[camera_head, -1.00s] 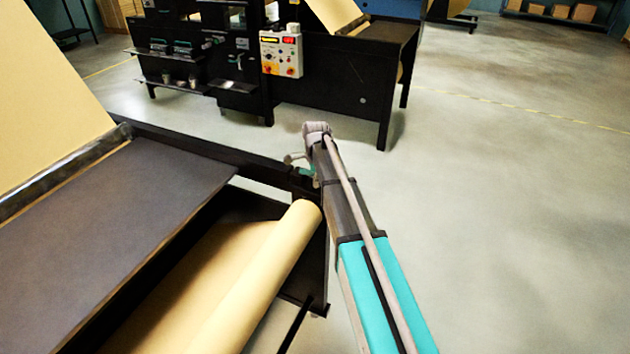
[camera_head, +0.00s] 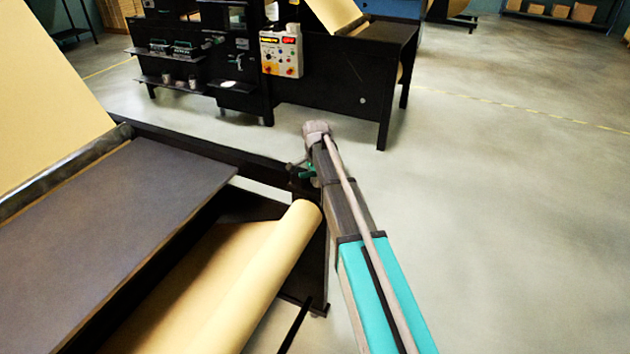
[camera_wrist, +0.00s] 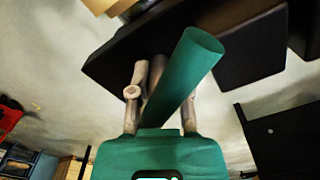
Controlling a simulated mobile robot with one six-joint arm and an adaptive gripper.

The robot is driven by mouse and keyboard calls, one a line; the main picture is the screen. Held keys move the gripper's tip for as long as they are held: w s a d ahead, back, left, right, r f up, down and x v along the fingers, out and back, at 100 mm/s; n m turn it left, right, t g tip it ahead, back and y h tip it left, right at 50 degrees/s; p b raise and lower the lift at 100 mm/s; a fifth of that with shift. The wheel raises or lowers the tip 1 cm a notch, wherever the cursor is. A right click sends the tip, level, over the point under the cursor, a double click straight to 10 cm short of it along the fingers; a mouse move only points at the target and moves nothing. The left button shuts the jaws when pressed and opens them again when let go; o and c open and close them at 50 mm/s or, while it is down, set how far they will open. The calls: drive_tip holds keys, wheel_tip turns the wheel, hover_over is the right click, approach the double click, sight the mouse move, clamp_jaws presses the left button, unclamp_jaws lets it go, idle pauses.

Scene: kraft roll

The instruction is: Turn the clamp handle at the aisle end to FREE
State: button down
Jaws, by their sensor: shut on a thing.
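The clamp handle (camera_wrist: 190,70) is a green round bar in the wrist view. It runs tilted from between my fingers toward the upper right, and its far end is free. My gripper (camera_wrist: 161,102) is shut on it, with one grey finger on each side. Part of the bar near the palm is hidden. In the head view, green (camera_head: 308,172) shows at the end of the dark frame, beside my arm's tip; the fingers are mostly hidden there. No FREE marking can be read.
A kraft roll (camera_head: 265,265) lies under the dark tabletop (camera_head: 110,215) at left. A black machine with a control panel (camera_head: 281,53) stands behind. The floor (camera_head: 500,210) at right is clear.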

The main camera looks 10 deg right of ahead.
drive_tip(key=n, duration=0.5)
drive_tip(key=shift+w+n, duration=0.15)
drive_tip(key=shift+n, duration=0.15)
drive_tip(key=n, duration=0.5)
idle(0.4)
drive_tip(key=c, duration=0.6)
unclamp_jaws()
